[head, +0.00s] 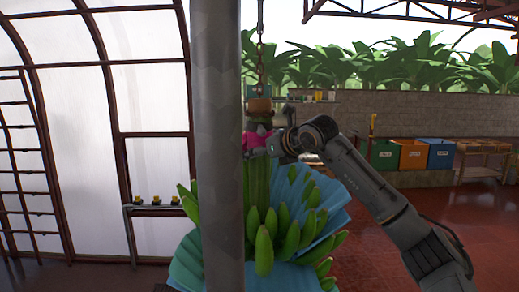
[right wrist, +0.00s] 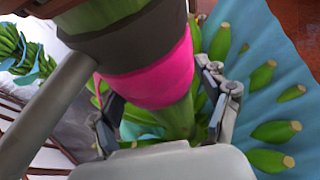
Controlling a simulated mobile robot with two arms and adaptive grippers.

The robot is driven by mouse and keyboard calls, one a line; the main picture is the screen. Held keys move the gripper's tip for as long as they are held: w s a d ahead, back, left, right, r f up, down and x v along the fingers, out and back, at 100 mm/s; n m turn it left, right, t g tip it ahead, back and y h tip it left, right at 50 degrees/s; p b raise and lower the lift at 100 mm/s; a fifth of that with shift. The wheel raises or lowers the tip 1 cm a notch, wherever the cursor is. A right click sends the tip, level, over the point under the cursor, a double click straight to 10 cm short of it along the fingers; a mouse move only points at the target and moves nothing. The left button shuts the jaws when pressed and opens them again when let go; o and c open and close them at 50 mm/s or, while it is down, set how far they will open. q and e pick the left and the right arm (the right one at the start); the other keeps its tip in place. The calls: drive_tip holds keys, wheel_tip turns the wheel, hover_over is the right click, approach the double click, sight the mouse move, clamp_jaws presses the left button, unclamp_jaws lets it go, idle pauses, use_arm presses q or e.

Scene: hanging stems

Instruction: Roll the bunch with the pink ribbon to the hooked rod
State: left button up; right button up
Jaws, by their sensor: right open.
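The banana bunch (head: 264,240) hangs from a chain (head: 260,50), its green fruit spread over a blue sheet (head: 330,205). The pink ribbon (head: 250,138) wraps its stem near the top, below a brown band. In the right wrist view the ribbon (right wrist: 150,75) is close up on the thick stem. My right gripper (right wrist: 165,118) is open, with one finger on each side of the stem at the ribbon's lower edge. In the head view my right gripper (head: 272,145) reaches the stem from the right. My left gripper is out of view. I cannot make out the hooked rod.
A grey upright in the foreground hides the bunch's left part. Another green bunch (right wrist: 22,55) shows at the left of the right wrist view. Green, orange and blue bins (head: 413,154) stand by the brick wall (head: 350,120). Red floor (head: 480,215) is clear at right.

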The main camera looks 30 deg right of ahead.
drive_tip(key=shift+w+f, duration=0.1)
drive_tip(key=shift+w, duration=0.05)
drive_tip(key=c, duration=1.6)
drive_tip(key=shift+w+a, duration=0.4)
drive_tip(key=shift+a, duration=0.4)
clamp_jaws()
drive_tip(key=o, duration=1.6)
unclamp_jaws()
drive_tip(key=shift+w+a, duration=0.25)
drive_tip(key=shift+a, duration=0.15)
drive_tip(key=shift+s+d, duration=0.35)
drive_tip(key=v, duration=1.1)
drive_tip(key=shift+s+r, duration=0.2)
drive_tip(key=shift+r, duration=0.1)
drive_tip(key=shift+a+f, duration=0.1)
